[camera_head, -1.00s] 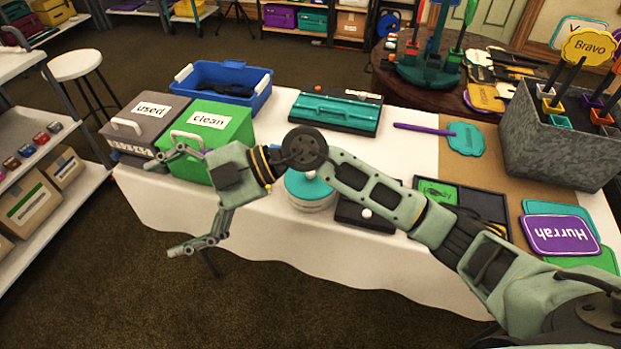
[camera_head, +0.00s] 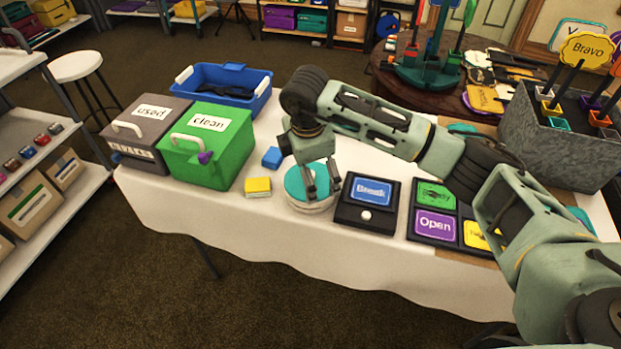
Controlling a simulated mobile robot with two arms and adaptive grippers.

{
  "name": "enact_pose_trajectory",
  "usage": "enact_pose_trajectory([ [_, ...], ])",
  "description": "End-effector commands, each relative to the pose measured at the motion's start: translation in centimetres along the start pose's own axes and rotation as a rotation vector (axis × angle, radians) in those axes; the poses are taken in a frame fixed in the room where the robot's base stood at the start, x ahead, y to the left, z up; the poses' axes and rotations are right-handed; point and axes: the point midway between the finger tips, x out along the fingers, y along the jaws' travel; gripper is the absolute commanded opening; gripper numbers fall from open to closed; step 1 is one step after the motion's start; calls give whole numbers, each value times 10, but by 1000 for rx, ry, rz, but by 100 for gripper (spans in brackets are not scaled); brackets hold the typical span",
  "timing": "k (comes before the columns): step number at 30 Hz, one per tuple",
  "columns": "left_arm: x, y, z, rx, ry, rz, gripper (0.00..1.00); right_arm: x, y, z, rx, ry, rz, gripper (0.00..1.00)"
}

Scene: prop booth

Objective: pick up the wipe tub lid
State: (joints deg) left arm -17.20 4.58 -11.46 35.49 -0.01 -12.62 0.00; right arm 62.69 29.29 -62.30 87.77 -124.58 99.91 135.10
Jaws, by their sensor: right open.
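The wipe tub lid (camera_head: 295,184) is a round teal disc on top of the white wipe tub (camera_head: 307,206), near the front edge of the table. My right gripper (camera_head: 322,188) points down over the lid with its fingers apart. The fingers hide the right part of the lid. I cannot tell whether the fingertips touch it. My left gripper is not in view.
A yellow block (camera_head: 258,187) and a blue block (camera_head: 272,158) lie left of the tub. The green clean box (camera_head: 222,160) stands farther left. A black stand with a blue card (camera_head: 370,191) is close on the right.

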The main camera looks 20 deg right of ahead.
Motion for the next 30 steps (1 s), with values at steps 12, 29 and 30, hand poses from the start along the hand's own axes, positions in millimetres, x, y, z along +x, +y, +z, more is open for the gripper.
enact_pose_trajectory([
  [12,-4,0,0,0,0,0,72,27,0,0,-2,2,0,100],
  [29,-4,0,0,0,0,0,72,27,1,-1,-2,3,1,55],
  [30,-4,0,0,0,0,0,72,27,1,-1,-2,3,1,52],
])
